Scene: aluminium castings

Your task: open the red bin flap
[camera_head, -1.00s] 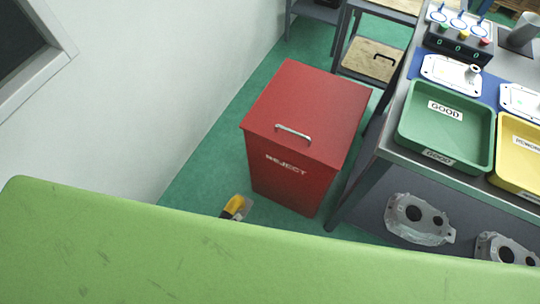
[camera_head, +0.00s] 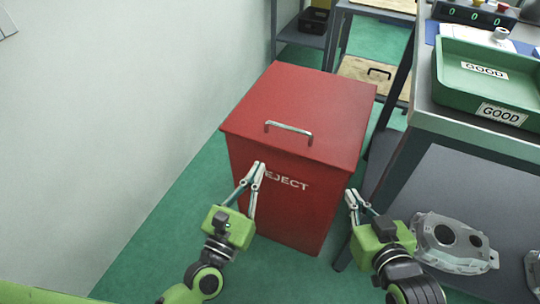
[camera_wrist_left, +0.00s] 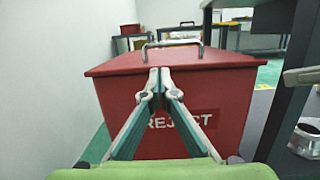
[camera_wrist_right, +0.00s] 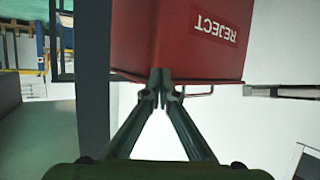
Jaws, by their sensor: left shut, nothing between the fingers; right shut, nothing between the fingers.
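The red bin (camera_head: 290,200) marked REJECT stands on the green floor in the head view. Its flap (camera_head: 310,105) lies flat and closed on top, with a metal bar handle (camera_head: 289,132) near the front edge. My left gripper (camera_head: 257,168) is shut and empty, in front of the bin's front face and below the handle. In the left wrist view the handle (camera_wrist_left: 172,45) shows just beyond the fingertips, apart from them. My right gripper (camera_head: 352,198) is shut and empty, by the bin's right front side. The bin shows upside down in the right wrist view (camera_wrist_right: 180,40).
A grey bench with a green GOOD tray (camera_head: 490,85) stands close on the right. A metal casting (camera_head: 455,245) lies on its lower shelf, near my right gripper. A white wall (camera_head: 110,130) runs along the left. Green floor lies between wall and bin.

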